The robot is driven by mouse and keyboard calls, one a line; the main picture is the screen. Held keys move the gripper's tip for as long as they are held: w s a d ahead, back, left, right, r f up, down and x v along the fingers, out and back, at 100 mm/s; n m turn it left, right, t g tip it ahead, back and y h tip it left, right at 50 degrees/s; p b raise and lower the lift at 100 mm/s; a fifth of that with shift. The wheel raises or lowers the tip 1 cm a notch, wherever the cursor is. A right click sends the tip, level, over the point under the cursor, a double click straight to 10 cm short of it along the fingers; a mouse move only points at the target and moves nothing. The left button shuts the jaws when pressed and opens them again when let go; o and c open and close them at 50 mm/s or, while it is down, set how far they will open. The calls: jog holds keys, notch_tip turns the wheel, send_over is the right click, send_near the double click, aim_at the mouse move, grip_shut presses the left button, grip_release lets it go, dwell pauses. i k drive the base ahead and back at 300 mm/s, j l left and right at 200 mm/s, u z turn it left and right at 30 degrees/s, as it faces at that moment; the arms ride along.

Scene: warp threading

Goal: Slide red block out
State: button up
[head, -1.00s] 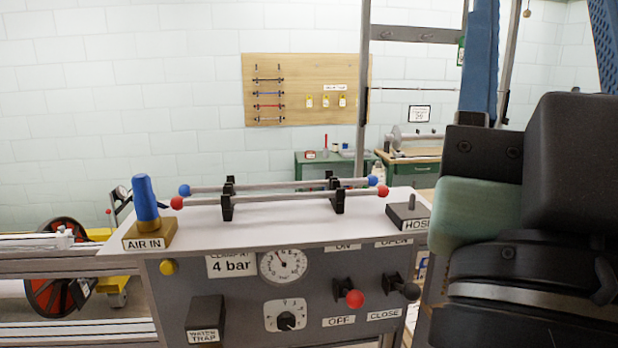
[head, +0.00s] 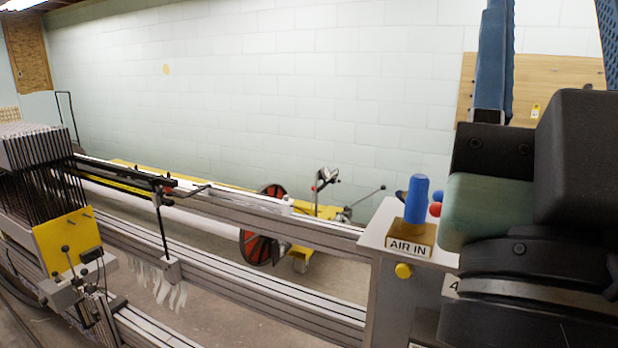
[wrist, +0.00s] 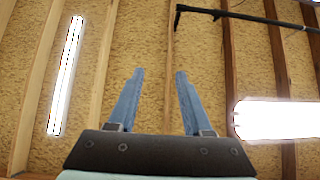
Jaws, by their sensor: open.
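I cannot make out a red block in either current view. My gripper (wrist: 157,75) is open and empty in the wrist view, its two blue fingers apart and pointing up at the ceiling. In the head view its blue fingers rise along the right side, with their tips cut off by the top edge.
A loom frame with long metal rails (head: 250,240) crosses the head view. At left are a stack of dark frames (head: 35,147) and a yellow plate (head: 62,240). A red-and-black wheel (head: 262,225) stands behind. A blue AIR IN fitting (head: 417,200) tops the panel at right.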

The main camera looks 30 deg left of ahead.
aim_at(165, 189)
jog(key=j+u, duration=0.15)
jog(key=u, duration=0.35)
jog(key=i+j+u, duration=0.15)
jog(key=u, duration=0.35)
jog(key=i+j+u, duration=0.1)
jog(key=u, duration=0.35)
jog(key=i+j, duration=0.1)
